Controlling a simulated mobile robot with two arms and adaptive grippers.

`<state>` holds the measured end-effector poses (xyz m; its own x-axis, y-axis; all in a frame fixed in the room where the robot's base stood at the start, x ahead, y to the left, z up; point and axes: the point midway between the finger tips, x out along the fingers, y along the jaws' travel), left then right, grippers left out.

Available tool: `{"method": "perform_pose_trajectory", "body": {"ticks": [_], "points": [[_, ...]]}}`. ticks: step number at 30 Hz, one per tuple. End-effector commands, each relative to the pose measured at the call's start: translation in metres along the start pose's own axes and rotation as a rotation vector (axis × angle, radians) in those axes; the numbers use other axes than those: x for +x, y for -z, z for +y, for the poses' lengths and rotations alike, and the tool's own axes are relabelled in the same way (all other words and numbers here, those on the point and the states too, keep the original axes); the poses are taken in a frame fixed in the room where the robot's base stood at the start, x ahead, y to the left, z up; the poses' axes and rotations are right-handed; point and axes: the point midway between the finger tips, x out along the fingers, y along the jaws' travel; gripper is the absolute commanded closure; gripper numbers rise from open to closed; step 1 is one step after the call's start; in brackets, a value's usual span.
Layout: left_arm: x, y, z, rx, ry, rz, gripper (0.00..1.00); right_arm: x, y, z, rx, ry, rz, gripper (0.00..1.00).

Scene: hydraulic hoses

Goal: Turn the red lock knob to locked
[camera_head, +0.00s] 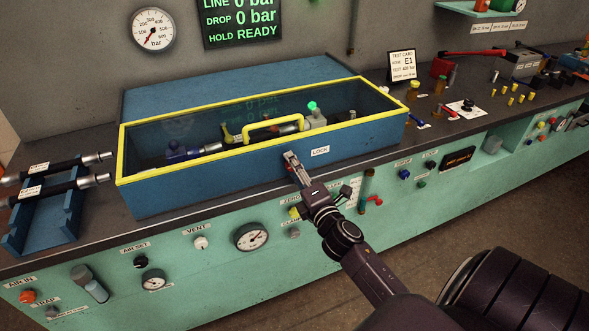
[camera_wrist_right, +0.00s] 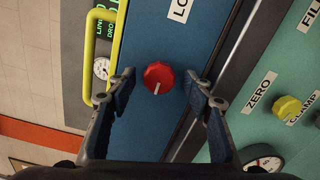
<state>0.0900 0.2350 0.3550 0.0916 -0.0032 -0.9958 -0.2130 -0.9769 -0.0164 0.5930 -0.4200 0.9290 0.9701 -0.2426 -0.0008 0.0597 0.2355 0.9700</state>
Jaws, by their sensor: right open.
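The red lock knob (camera_wrist_right: 158,77) is on the blue front wall of the test box, below the LOCK label (camera_wrist_right: 179,9), in the right wrist view. A white mark shows on the knob's face, near its centre. My right gripper (camera_wrist_right: 163,82) is open, with one finger on each side of the knob and gaps between. In the head view my right gripper (camera_head: 289,158) is at the box front, left of the LOCK label, and covers most of the knob. The blue box (camera_head: 200,192) has its yellow-framed clear lid (camera_head: 247,110) down. My left gripper is not in view.
The green panel (camera_head: 330,260) below the box carries knobs and gauges, including a yellow knob (camera_wrist_right: 287,108) near the ZERO label. A blue rack (camera_head: 45,215) with two hoses stands at the left. The display (camera_head: 240,18) reads HOLD READY with 0 bar.

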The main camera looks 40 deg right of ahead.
Motion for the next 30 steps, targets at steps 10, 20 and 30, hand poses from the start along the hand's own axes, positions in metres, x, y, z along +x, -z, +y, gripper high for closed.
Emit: {"method": "perform_pose_trajectory", "body": {"ticks": [10, 20, 30], "points": [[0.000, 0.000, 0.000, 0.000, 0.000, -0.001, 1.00, -0.044, 0.001, -0.002, 0.001, 0.003, 0.001, 0.53], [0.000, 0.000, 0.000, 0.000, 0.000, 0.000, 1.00, -0.104, 0.000, -0.002, 0.002, 0.004, -0.001, 0.53], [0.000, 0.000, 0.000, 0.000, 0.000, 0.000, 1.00, -0.120, 0.000, 0.000, 0.000, 0.000, 0.000, 0.53]]}}
